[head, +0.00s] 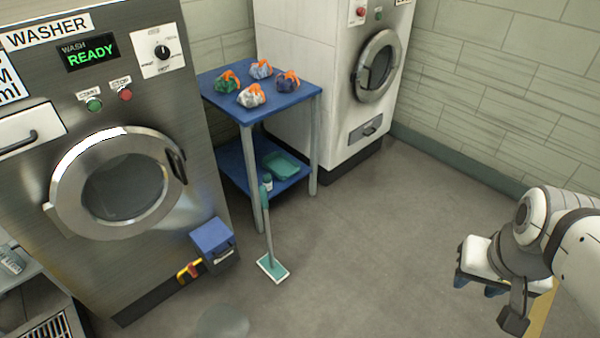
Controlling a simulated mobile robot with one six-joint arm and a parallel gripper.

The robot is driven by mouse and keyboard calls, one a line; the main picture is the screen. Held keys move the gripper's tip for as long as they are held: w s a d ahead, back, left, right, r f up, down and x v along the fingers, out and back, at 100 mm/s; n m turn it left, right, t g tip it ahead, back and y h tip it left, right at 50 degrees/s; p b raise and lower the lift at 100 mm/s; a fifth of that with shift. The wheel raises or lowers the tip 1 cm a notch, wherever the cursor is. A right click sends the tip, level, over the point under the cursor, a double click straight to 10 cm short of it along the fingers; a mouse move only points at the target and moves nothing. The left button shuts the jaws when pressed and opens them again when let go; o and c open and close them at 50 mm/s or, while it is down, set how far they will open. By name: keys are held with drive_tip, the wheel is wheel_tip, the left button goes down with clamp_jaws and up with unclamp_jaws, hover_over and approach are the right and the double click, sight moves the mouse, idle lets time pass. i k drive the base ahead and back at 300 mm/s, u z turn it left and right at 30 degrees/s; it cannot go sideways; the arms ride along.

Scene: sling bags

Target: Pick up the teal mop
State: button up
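The teal mop (268,226) stands on the floor in front of the blue table (252,115).
Several tied sling bags (251,95) lie on the tabletop. A teal tray (284,166) is on the lower shelf. A washer (110,150) stands at left, with a blue box (213,240) low beside it. A white machine (330,80) stands behind. The floor (370,250) between mop and gripper is clear.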

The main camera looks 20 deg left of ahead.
sight(271, 265)
drive_tip(key=u, duration=0.75)
drive_tip(key=i, duration=1.15)
drive_tip(key=u, duration=0.95)
drive_tip(key=i, duration=0.45)
drive_tip(key=u, duration=0.3)
drive_tip(key=k, duration=0.8)
drive_tip(key=u, duration=0.2)
drive_tip(key=i, duration=0.8)
drive_tip(key=z, duration=0.05)
